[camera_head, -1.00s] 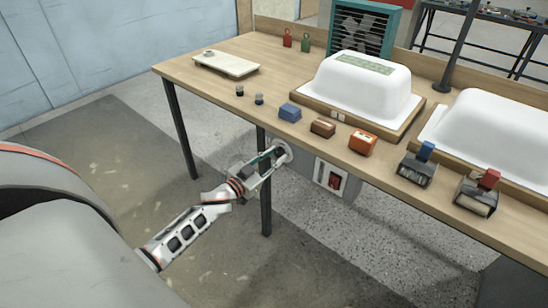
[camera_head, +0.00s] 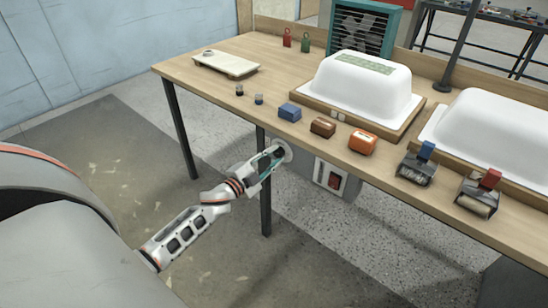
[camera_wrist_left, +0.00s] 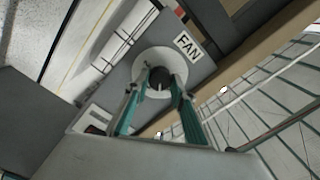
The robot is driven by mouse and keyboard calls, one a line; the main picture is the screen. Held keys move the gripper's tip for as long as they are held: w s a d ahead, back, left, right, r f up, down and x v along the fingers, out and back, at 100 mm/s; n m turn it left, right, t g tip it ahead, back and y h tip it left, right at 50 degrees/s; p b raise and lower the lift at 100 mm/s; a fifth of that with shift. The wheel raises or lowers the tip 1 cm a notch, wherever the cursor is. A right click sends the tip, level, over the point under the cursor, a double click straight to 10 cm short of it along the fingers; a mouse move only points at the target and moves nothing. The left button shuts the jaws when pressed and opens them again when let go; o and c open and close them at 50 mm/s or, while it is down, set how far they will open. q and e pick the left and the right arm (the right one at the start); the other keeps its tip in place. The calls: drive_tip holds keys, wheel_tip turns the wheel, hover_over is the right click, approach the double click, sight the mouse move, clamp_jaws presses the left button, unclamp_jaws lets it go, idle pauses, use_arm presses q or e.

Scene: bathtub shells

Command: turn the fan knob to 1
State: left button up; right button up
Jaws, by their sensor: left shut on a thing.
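The fan knob (camera_wrist_left: 160,77) is small, round and black with a thin pale mark. It sits on a white round dial (camera_wrist_left: 148,62) beside a label reading FAN (camera_wrist_left: 188,46) in the left wrist view. I cannot read any numbers on the dial. In the head view the dial (camera_head: 285,151) shows under the table's front edge, and the knob is hidden by my gripper. My left gripper (camera_head: 276,156) is at the dial, its teal fingers (camera_wrist_left: 161,80) on either side of the knob and shut on it. My right gripper is not in view.
A grey box with a red switch (camera_head: 335,181) hangs right of the dial under the wooden table (camera_head: 225,85). A table leg (camera_head: 265,190) stands just below my gripper. A teal fan (camera_head: 364,28) stands at the back. Blocks and white tub shells (camera_head: 361,90) are on top.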

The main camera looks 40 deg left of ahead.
use_arm(q)
drive_tip(key=m, duration=0.2)
drive_tip(key=shift+f+m, duration=0.15)
drive_tip(key=shift+m, duration=0.25)
drive_tip(key=m+b, duration=0.1)
drive_tip(key=m, duration=0.1)
drive_tip(key=shift+m, duration=0.3)
drive_tip(key=shift+m+b, duration=0.3)
drive_tip(key=shift+m, duration=1.3)
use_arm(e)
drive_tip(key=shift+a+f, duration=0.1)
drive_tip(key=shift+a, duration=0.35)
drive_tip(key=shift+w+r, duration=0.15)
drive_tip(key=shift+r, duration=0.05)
use_arm(q)
drive_tip(key=o, duration=1.1)
drive_tip(key=shift+r, duration=0.2)
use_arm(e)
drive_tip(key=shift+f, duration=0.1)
